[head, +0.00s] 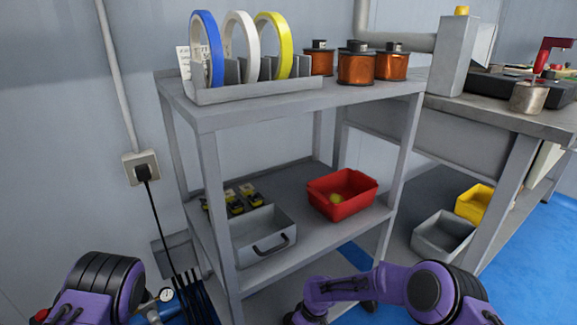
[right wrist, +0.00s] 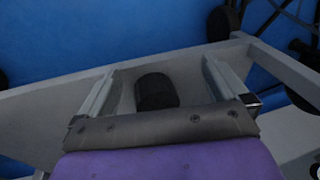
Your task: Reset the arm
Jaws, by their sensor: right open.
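My right arm (head: 345,289) reaches in along the bottom of the head view, bent toward the left in front of the shelf unit. Its gripper shows in the right wrist view (right wrist: 158,72), with two grey fingers spread apart and nothing gripped. A dark rounded part (right wrist: 156,92) shows between the fingers; I cannot tell what it is. A grey beam (right wrist: 60,105) passes beyond the fingers, above the blue floor. My left arm (head: 100,285) shows only as a purple and black joint at the bottom left, and its gripper is out of view.
A grey shelf unit (head: 215,122) stands close ahead. Its top holds tape rolls (head: 240,45) and copper coils (head: 356,68); below are a red bin (head: 345,207) and a grey drawer box (head: 262,228). A workbench (head: 490,118) stands right. Blue floor (head: 535,262) is open at right.

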